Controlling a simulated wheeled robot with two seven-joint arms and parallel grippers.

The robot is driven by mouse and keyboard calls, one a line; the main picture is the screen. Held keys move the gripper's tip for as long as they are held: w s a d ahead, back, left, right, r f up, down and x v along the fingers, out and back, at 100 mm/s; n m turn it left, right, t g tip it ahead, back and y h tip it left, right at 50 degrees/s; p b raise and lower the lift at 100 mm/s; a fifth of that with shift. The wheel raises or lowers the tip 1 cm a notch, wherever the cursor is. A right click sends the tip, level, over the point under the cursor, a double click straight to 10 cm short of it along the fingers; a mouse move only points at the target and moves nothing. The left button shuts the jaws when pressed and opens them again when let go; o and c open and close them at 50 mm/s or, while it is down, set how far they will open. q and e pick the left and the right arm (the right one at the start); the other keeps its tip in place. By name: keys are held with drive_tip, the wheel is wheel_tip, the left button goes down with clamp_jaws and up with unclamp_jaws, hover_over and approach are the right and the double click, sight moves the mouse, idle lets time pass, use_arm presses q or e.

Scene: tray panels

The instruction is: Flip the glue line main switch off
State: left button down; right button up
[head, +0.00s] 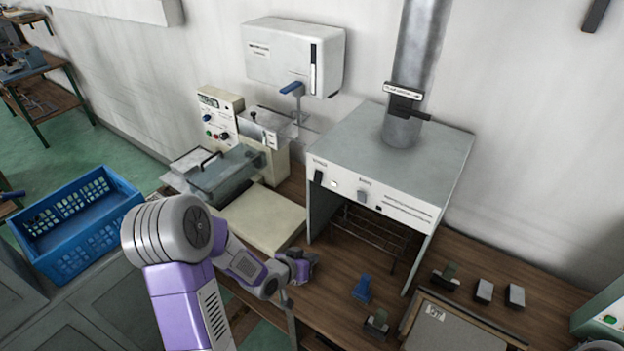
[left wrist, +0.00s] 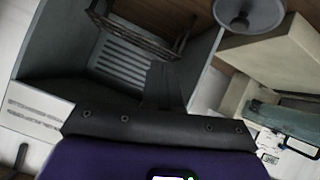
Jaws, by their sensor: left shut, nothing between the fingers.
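I cannot read which switch is labelled for the glue line. The fume hood (head: 410,160) has a front panel with a dark rocker switch (head: 318,177) and a second small switch (head: 361,196). A cream machine to its left has a control panel with several small knobs (head: 216,127). My left gripper (head: 307,263) is shut and empty, in front of and below the hood's left side, apart from both panels. Its closed fingers show in the left wrist view (left wrist: 163,88), with the hood's interior (left wrist: 125,62) beyond. My right gripper is out of view.
A blue crate (head: 75,225) stands at the left. A wire rack (head: 370,240) sits under the hood. A blue clamp-like piece (head: 362,288), several small blocks and a grey board (head: 455,325) lie on the wooden bench. A green machine (head: 603,318) stands at the right edge.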

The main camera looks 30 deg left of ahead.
sight(318, 182)
use_arm(q)
drive_tip(key=s+a+r+m+t+y+p, duration=0.1)
drive_tip(key=a+r+t, duration=0.3)
drive_tip(key=r, duration=1.3)
drive_tip(key=a+m, duration=0.1)
drive_tip(key=a, duration=0.2)
drive_tip(key=shift+s+a+r+m+t, duration=0.15)
drive_tip(key=shift+a+r+m+t, duration=0.15)
drive_tip(key=shift+a+m, duration=0.1)
drive_tip(key=shift+d, duration=0.1)
drive_tip(key=p+x, duration=0.1)
drive_tip(key=x, duration=1.3)
drive_tip(key=shift+d, duration=0.1)
